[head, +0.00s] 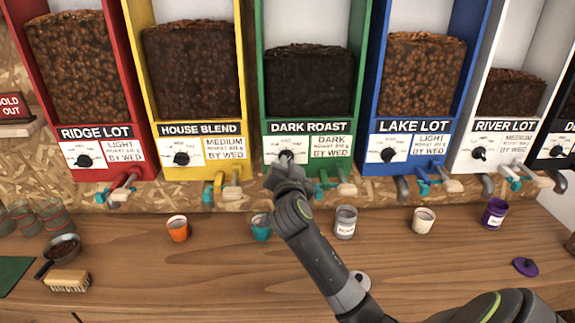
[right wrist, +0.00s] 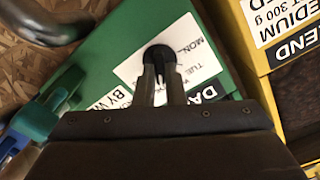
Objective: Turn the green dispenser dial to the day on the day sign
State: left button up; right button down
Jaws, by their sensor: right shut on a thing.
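The green dispenser (head: 258,110), labelled DARK ROAST, stands in the middle of the row in the head view. Its white card reads BY WED. In the right wrist view its black dial (right wrist: 160,54) sits on a white plate (right wrist: 200,62) with MON and TUE legible beside it. My right gripper (right wrist: 160,84) is shut on the dial; it also shows in the head view (head: 286,163), covering much of the plate. The way the dial points cannot be told. No separate day sign can be made out. My left gripper is out of view.
A yellow dispenser (head: 245,100) and a blue one (head: 368,100) flank the green one. Taps stick out below. A teal cup (head: 261,228), a grey can (head: 345,222), an orange cup (head: 178,228) and a brush (head: 68,281) stand or lie on the wooden counter (head: 200,290).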

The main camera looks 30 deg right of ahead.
jog(key=n+p, duration=0.1)
jog(key=n, duration=0.5)
jog(key=shift+r, duration=0.1)
jog(key=shift+n, duration=0.3)
dwell(0.3)
jog(key=c, duration=1.5)
grip_release()
jog(key=shift+w, duration=0.2)
jog(key=shift+s+f, duration=0.15)
jog(key=shift+f, duration=0.05)
